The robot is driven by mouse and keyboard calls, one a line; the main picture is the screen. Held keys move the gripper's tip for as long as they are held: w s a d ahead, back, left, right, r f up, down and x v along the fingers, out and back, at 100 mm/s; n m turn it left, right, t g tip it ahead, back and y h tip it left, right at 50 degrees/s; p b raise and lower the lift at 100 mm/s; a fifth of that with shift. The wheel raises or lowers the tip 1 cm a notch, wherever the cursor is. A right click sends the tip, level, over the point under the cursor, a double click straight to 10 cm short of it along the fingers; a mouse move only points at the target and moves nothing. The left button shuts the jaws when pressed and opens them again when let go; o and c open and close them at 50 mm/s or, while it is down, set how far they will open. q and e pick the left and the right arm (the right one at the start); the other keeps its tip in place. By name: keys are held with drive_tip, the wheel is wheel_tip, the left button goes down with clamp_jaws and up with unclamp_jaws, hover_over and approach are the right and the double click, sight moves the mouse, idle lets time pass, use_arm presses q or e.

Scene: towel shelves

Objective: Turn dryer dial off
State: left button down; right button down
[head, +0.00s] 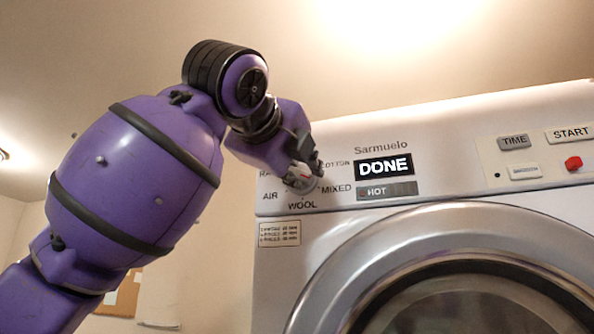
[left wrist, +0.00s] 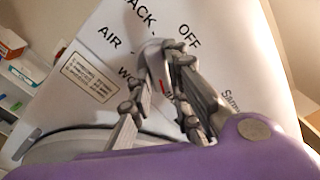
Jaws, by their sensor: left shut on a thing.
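The dryer (head: 400,130) fills the right of the head view, its panel reading DONE and HOT. Its dial (head: 302,180) sits at the panel's left, ringed by the words AIR, WOOL, MIXED and COTTON. My left gripper (head: 306,168) is shut on the dial and hides part of it. In the left wrist view the grey dial (left wrist: 152,58) shows between the fingers of my left gripper (left wrist: 160,75). The word OFF is at the upper right of the dial there, with AIR to its left. The dial's exact pointing is hard to tell. My right gripper is not in view.
The round dryer door (head: 400,250) is below the panel. A START label (head: 571,133) and a red button (head: 573,163) are at the panel's right. In the left wrist view a shelf with boxes (left wrist: 12,42) stands at the left.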

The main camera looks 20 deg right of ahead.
use_arm(q)
drive_tip(key=n, duration=0.6)
drive_tip(key=shift+r, duration=0.15)
drive_tip(key=n, duration=0.5)
drive_tip(key=shift+r, duration=0.1)
drive_tip(key=n, duration=0.7)
drive_tip(key=shift+w, duration=0.1)
drive_tip(key=n, duration=0.5)
drive_tip(key=shift+w+a, duration=0.1)
drive_tip(key=shift+a, duration=0.1)
drive_tip(key=shift+n, duration=0.3)
drive_tip(key=c, duration=1.6)
unclamp_jaws()
drive_tip(key=shift+r, duration=0.15)
drive_tip(key=shift+c, duration=0.2)
drive_tip(key=v, duration=1.2)
